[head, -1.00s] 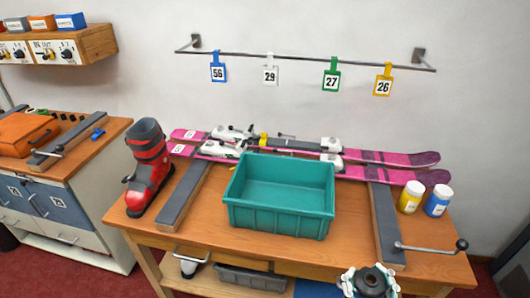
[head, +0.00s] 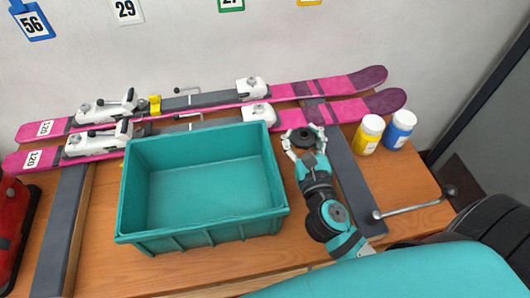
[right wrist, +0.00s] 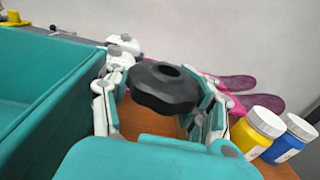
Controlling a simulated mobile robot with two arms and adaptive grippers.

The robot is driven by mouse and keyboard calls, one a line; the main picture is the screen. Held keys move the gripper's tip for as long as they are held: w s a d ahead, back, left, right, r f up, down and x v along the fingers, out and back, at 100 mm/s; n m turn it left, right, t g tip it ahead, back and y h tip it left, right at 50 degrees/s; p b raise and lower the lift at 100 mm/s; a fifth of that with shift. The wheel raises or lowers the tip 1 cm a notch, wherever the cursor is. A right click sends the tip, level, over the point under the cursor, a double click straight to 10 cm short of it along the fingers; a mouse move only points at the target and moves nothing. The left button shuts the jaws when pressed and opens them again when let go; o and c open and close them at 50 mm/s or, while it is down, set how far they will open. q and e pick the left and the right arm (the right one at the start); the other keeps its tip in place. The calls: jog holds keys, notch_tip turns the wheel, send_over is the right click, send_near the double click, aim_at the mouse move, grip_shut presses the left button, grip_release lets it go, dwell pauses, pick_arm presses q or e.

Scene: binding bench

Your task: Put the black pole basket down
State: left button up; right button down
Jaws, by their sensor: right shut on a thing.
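The black pole basket (head: 303,137) is a dark scalloped disc with a hole in its middle. My right gripper (head: 302,142) is shut on it, between the teal bin (head: 203,230) and the right grey ski rest (head: 345,165), close to the pink skis. In the right wrist view the basket (right wrist: 160,92) sits between the two fingers (right wrist: 160,100), roughly level. Whether its underside touches the bench is hidden. My left gripper is out of view.
A yellow-labelled jar (head: 369,134) and a blue jar (head: 399,130) stand right of the gripper. Pink skis (head: 330,88) with white bindings lie behind. A crank handle (head: 415,205) sticks out at the right. Bare bench top (head: 395,180) shows below the jars.

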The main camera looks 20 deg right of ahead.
notch_tip(320, 180, down, 6)
jog(key=b, duration=0.2)
jog(key=shift+b, duration=0.3)
notch_tip(320, 180, down, 3)
jog(key=shift+s+b, duration=0.1)
jog(key=shift+b, duration=0.75)
jog(key=shift+f, duration=0.4)
